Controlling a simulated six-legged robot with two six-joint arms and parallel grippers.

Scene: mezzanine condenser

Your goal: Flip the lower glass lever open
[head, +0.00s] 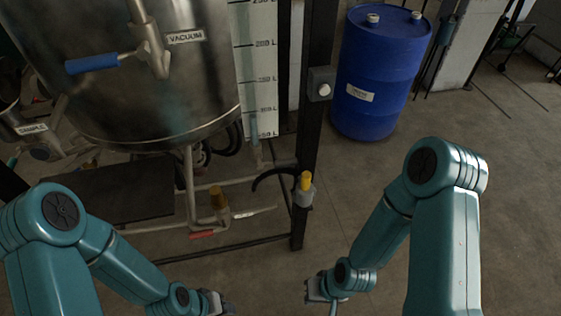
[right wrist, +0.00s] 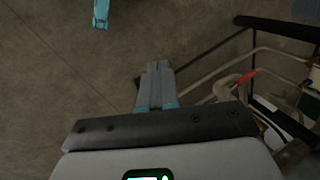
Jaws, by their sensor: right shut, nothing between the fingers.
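I cannot tell for sure which part is the lower glass lever. A valve with an upright yellow handle (head: 305,182) sits low on the dark post, beside a curved black hook-shaped piece. A red lever (head: 203,235) lies on the low pipework under the tank, and a red lever also shows in the right wrist view (right wrist: 246,77). My right gripper (head: 317,290) is below and in front of these, apart from them; its fingers are shut and empty in the right wrist view (right wrist: 157,68). My left gripper (head: 217,304) is partly cut off at the bottom edge.
The steel tank (head: 140,85) hangs at the upper left, with a blue-handled valve (head: 92,63). A white litre scale (head: 255,60) stands beside it. The dark post (head: 312,130) carries a grey box. A blue drum (head: 380,75) stands behind. The floor at right is mostly clear.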

